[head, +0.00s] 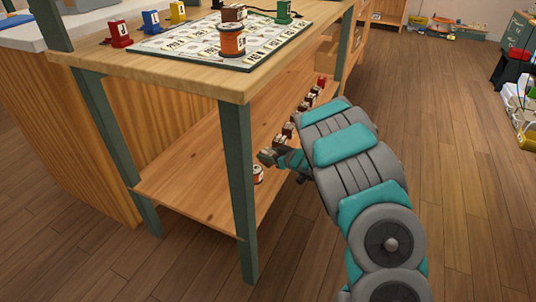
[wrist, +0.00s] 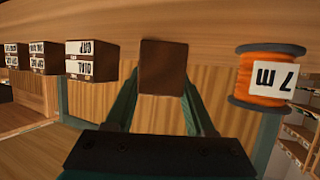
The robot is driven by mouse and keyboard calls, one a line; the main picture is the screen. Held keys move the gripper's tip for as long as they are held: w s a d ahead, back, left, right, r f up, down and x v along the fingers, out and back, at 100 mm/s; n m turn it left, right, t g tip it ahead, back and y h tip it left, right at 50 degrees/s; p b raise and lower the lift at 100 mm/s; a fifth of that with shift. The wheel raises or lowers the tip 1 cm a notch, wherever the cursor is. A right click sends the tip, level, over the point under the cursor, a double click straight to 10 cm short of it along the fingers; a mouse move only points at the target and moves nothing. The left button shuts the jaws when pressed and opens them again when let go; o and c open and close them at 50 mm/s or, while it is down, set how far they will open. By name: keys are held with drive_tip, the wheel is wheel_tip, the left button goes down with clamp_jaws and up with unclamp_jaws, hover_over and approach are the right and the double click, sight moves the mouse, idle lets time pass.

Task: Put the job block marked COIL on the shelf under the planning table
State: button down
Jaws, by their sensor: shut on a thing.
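My gripper (head: 282,160) reaches in under the planning table (head: 170,62), over the lower shelf (head: 180,195). It is shut on a brown block (wrist: 163,68), whose plain dark face shows between the two green fingers in the wrist view. The block also shows at the gripper's tip in the head view (head: 266,155). No marking on it is readable, so I cannot tell whether it says COIL. The wrist picture looks upside down, with the shelf board (wrist: 210,25) across its top. I cannot tell whether the block touches the shelf.
An orange spool (wrist: 267,76) marked 7 m stands beside the held block. On its other side are labelled brown blocks (wrist: 91,60). More blocks (head: 289,130) line the shelf farther back. The table's green front leg (head: 240,190) stands left of my arm.

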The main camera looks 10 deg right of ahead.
drive_tip(key=shift+c, duration=1.3)
unclamp_jaws()
drive_tip(key=shift+f, duration=0.1)
